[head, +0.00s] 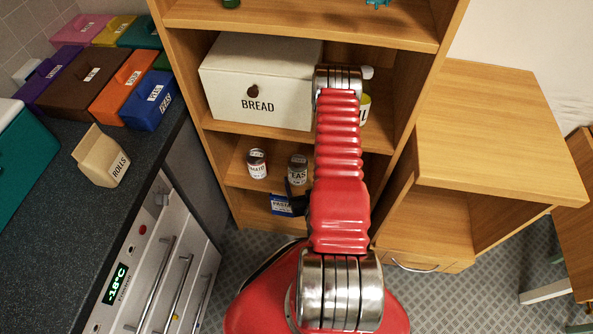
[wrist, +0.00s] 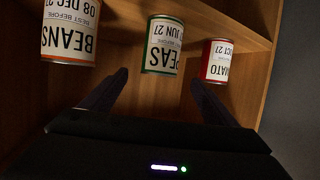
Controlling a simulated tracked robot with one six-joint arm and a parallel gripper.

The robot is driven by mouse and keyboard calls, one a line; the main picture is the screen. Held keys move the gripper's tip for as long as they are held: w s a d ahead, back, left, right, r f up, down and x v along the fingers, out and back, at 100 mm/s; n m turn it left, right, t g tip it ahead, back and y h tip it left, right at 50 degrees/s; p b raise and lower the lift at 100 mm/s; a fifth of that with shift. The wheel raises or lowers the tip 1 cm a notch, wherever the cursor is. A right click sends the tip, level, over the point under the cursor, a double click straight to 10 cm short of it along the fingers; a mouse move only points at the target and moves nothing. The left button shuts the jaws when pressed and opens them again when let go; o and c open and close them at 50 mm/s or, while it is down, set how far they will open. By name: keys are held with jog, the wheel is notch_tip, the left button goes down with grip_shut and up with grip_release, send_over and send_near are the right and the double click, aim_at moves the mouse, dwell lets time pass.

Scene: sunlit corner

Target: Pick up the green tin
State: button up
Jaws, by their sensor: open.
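The green tin, with a white PEAS label and green edges, stands on a lower shelf in the head view (head: 298,172). In the wrist view, which looks upside down, the green tin (wrist: 162,45) is near the middle. My gripper (wrist: 158,78) is open and empty, its dark fingers reaching toward the tin, one on each side of it in the picture. The tin looks a little beyond the fingertips; I cannot tell the exact gap. In the head view my arm hides most of the gripper.
A red TOMATO tin (wrist: 217,62) and an orange BEANS tin (wrist: 70,30) flank the green one; the red tin (head: 257,164) also shows in the head view. A blue pasta box (head: 281,205) lies below. A BREAD bin (head: 240,75) is on the shelf above.

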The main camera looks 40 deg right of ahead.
aim_at(296, 158)
jog(key=x, duration=0.8)
jog(key=shift+w, duration=0.1)
jog(key=shift+d, duration=0.1)
jog(key=shift+x, duration=2.6)
jog(key=shift+c, duration=0.3)
jog(key=shift+r, duration=0.1)
jog(key=c, duration=1.5)
jog(key=shift+o, duration=0.2)
jog(key=shift+r, duration=0.15)
